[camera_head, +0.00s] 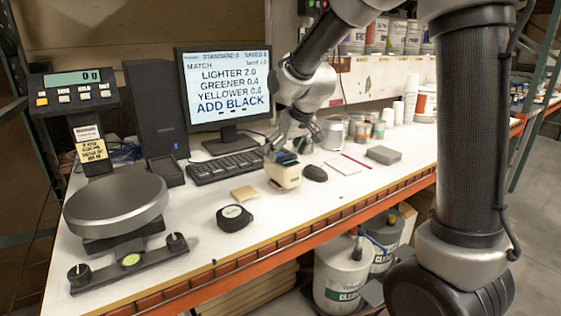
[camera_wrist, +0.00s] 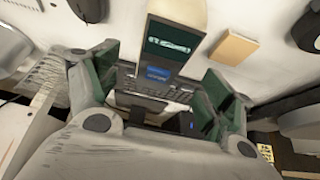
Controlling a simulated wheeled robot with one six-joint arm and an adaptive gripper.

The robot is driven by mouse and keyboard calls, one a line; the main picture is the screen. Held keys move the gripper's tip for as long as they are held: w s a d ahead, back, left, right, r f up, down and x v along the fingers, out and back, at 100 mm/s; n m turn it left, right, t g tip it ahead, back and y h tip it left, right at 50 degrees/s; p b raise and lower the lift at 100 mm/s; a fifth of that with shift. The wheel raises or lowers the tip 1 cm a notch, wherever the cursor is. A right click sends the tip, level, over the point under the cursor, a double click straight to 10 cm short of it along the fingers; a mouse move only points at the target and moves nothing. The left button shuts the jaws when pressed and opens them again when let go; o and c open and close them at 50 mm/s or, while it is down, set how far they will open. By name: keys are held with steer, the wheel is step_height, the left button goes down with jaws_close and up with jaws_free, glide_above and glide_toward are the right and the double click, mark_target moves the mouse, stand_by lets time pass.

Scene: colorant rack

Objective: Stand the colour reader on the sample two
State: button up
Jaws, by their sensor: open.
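The colour reader (camera_head: 285,176) is a cream, boxy device with a dark top, standing upright on the white bench in front of the keyboard. In the wrist view the colour reader (camera_wrist: 178,12) shows its dark screen between and just beyond my fingers. My gripper (camera_head: 277,150) is open just above and behind it; its two green-padded fingers (camera_wrist: 160,90) are spread apart. A flat tan sample piece (camera_head: 244,193) lies to the reader's left, and a white card (camera_head: 342,165) lies to its right. No label shows which is sample two, and what lies beneath the reader is hidden.
A scale (camera_head: 117,205) fills the left end. The keyboard (camera_head: 226,166) and monitor (camera_head: 224,85) stand behind. A grey block (camera_head: 383,155) lies farther right.

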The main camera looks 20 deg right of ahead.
steer(key=v, duration=0.4)
steer(key=shift+r, duration=0.1)
steer(key=s+d+r+m, duration=0.1)
steer(key=s+d, duration=0.3)
steer(key=s, duration=0.6)
steer(key=s+d+m+g+h, duration=0.1)
steer(key=s+d, duration=0.4)
steer(key=s, duration=0.5)
steer(key=s+d+r+m, duration=0.1)
steer(key=s+d, duration=0.3)
steer(key=s, duration=0.6)
steer(key=shift+d+r+m+g+h, duration=0.3)
steer(key=shift+d+r+h, duration=0.05)
steer(key=shift+h, duration=0.05)
